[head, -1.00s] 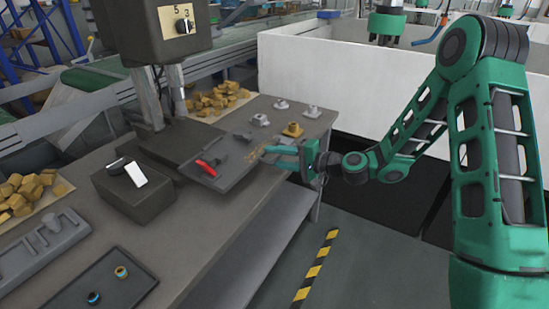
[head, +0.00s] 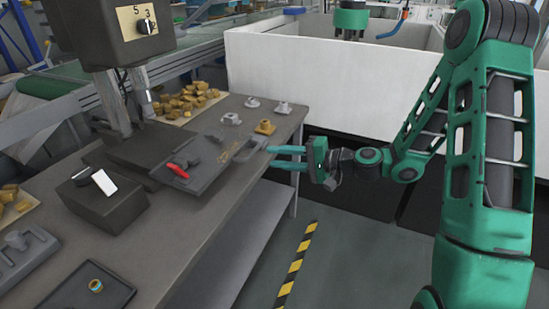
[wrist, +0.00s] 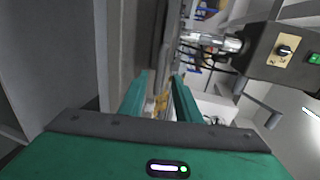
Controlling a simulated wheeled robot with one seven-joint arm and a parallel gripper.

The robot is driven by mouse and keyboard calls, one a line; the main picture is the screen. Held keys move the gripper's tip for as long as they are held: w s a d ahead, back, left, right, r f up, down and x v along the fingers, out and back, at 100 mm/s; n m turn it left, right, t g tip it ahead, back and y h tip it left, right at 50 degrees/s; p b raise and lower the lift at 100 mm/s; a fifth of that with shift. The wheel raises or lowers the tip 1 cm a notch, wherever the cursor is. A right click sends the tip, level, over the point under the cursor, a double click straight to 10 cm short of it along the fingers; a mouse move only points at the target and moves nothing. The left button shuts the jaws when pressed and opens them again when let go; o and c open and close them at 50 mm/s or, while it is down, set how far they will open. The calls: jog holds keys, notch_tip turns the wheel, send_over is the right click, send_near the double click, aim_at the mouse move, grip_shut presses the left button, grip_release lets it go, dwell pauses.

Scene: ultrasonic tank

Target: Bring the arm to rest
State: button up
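My green arm reaches in from the right in the head view. My gripper (head: 272,157) is beside the right edge of the workbench (head: 215,228), over the floor side. Its two fingers are apart with nothing between them. In the wrist view the two green fingers (wrist: 155,98) also stand apart, with the bench scene seen beyond the gap. The gripper appears clear of the bench, though its exact distance from the edge is hard to tell.
The bench holds a dark tray (head: 192,168) with a red-handled tool (head: 178,170), a black box (head: 104,200), a small tray (head: 78,292), brass pieces (head: 190,98) and small fittings (head: 265,127). A white-walled enclosure (head: 330,85) stands behind. Striped floor tape (head: 296,265) marks the floor at right.

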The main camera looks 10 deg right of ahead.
jog(key=s+d+f+n+g+h, duration=0.3)
jog(key=s+d+n+g+h, duration=0.35)
jog(key=s+d, duration=0.8)
jog(key=s+d+r+m+g+h, duration=0.1)
jog(key=s+d+r+m+h, duration=0.2)
jog(key=s+d, duration=0.4)
jog(key=s+d+r+m+g+h, duration=0.1)
jog(key=s+d+r+m+h, duration=0.2)
jog(key=s, duration=1.2)
jog(key=d+r, duration=0.2)
jog(key=d, duration=0.2)
